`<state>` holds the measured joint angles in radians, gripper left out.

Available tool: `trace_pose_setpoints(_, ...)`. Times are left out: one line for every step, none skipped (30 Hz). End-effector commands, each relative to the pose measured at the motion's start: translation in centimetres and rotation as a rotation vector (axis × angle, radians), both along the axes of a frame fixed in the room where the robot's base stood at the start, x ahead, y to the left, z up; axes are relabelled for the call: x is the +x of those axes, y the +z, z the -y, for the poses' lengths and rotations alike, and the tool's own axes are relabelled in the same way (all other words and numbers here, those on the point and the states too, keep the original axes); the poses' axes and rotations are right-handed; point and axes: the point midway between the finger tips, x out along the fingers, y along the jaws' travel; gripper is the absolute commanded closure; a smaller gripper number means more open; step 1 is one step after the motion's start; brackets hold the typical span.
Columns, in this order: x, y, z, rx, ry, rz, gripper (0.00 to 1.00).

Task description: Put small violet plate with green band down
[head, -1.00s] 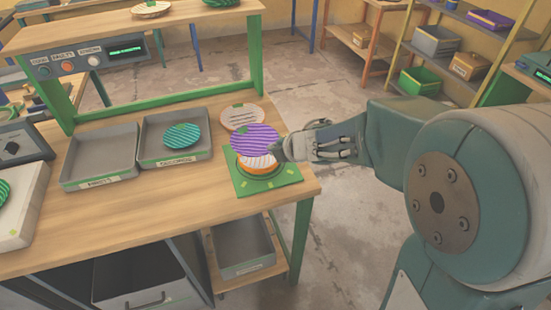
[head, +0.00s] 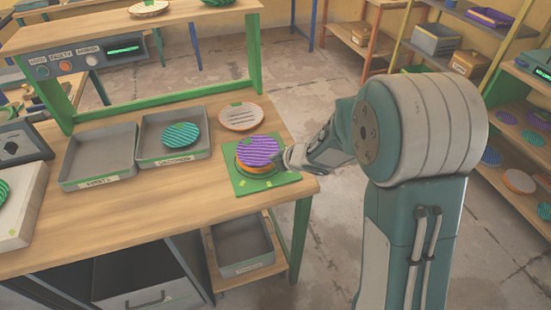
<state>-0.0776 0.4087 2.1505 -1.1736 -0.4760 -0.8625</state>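The small violet plate with a green band (head: 260,151) lies low over an orange plate (head: 243,167) on the green square stand (head: 283,180) near the table's right end. The violet plate looks nearly level. Whether it rests fully on the orange plate cannot be told. My gripper (head: 285,159) is at the violet plate's right edge and appears shut on its rim. The fingertips are small and partly hidden.
A white-and-orange plate (head: 241,116) lies behind the stand. Two grey trays stand to the left; the right tray (head: 208,151) holds a teal plate (head: 181,135), and the left tray (head: 75,180) is empty. A green frame post (head: 255,60) rises behind.

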Motion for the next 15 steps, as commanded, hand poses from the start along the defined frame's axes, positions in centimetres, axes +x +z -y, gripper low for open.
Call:
trace_pose_setpoints(-0.01, -0.06, -0.03, 0.000, 0.001, -0.001, 1.00)
trace_pose_setpoints(-0.01, -0.13, -0.02, 0.000, 0.001, -0.001, 1.00)
trace_pose_setpoints(0.00, -0.13, -0.02, 0.000, 0.001, -0.001, 0.84)
trace_pose_setpoints(0.00, -0.13, -0.03, 0.000, 0.001, -0.001, 0.71)
trace_pose_setpoints(0.01, -0.13, -0.02, 0.000, 0.001, -0.001, 0.57)
trace_pose_setpoints(0.01, -0.13, -0.02, 0.000, 0.001, -0.001, 0.57)
trace_pose_setpoints(0.01, -0.13, -0.02, 0.000, 0.001, -0.001, 0.57)
trace_pose_setpoints(0.01, -0.13, -0.02, 0.000, 0.001, -0.001, 0.57)
trace_pose_setpoints(0.00, -0.11, 0.00, 0.000, 0.001, -0.001, 0.57)
trace_pose_setpoints(-0.01, -0.11, 0.03, 0.000, 0.001, -0.001, 0.57)
trace_pose_setpoints(-0.02, -0.10, 0.05, 0.001, 0.000, -0.001, 0.57)
trace_pose_setpoints(-0.02, -0.10, 0.07, 0.001, 0.000, -0.001, 0.57)
trace_pose_setpoints(-0.02, -0.09, 0.08, 0.001, 0.000, -0.001, 0.57)
trace_pose_setpoints(-0.02, -0.10, 0.08, 0.001, 0.000, -0.001, 0.57)
trace_pose_setpoints(-0.02, -0.09, 0.08, 0.001, 0.000, -0.001, 0.57)
